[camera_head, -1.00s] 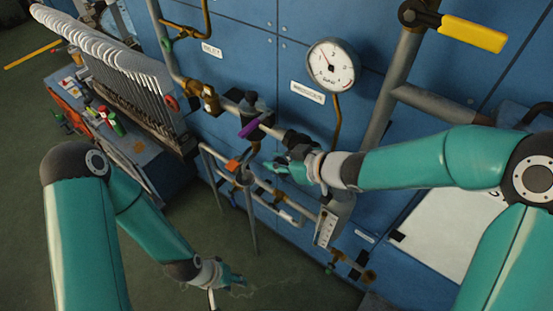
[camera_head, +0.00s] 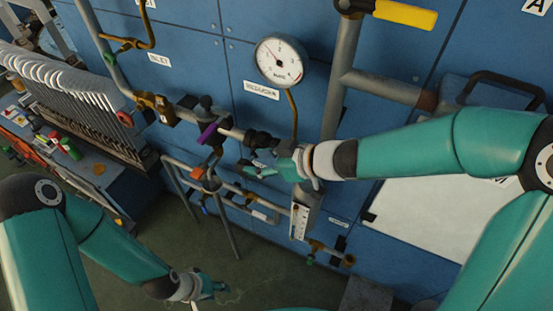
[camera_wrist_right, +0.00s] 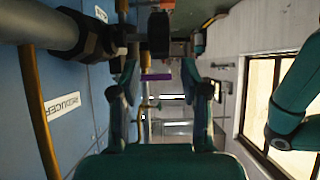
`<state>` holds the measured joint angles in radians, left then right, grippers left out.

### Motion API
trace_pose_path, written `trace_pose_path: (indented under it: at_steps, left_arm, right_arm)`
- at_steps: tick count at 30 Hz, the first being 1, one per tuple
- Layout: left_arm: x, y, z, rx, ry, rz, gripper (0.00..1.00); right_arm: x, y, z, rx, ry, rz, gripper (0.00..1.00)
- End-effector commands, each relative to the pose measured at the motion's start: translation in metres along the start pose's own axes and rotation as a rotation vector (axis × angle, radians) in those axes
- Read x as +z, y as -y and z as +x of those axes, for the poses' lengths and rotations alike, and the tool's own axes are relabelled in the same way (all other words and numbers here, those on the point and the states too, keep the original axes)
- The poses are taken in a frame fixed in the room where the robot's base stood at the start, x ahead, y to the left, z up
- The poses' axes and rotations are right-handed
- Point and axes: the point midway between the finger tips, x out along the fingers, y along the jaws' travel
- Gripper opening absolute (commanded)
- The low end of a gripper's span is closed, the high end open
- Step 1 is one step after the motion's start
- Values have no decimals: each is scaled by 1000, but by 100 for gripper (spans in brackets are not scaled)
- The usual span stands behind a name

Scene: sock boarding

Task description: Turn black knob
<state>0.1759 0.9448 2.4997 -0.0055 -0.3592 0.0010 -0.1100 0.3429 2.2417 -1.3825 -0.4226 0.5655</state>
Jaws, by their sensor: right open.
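A black knob (camera_head: 207,104) stands on the pipe fitting above the purple lever (camera_head: 208,133). A black fitting (camera_head: 262,141) sits on the same pipe, to the right. My right gripper (camera_head: 252,166) is just below this black fitting, apart from the knob. In the right wrist view my right gripper (camera_wrist_right: 160,72) is open, with nothing between its fingers. A dark block-like part (camera_wrist_right: 159,32) shows beyond the fingertips there; I cannot tell which part it is. My left gripper (camera_head: 218,287) hangs low over the floor, too small to tell its opening.
A pressure gauge (camera_head: 281,61) and a yellow-handled valve (camera_head: 404,14) are on the blue panel (camera_head: 240,30). Lower pipes (camera_head: 235,188) run below the right gripper. A rack of white-topped rods (camera_head: 90,110) stands at left. The floor (camera_head: 130,285) around the left gripper is open.

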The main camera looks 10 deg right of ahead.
Motion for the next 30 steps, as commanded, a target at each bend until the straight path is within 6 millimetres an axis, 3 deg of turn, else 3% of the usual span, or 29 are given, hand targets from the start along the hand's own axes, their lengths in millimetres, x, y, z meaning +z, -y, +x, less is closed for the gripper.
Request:
trace_pose_path:
  at_steps: [3, 10, 30]
  left_arm:
    - [0, 0, 0, 0, 0, 0, 40]
    - [0, 0, 0, 0, 0, 0, 40]
    - [0, 0, 1, 0, 0, 0, 40]
  right_arm:
    - [-1, -2, -23, 4, -3, -2, 46]
    - [0, -1, -49, 1, -3, -1, 46]
    - [0, -1, -54, -1, -1, 1, 46]
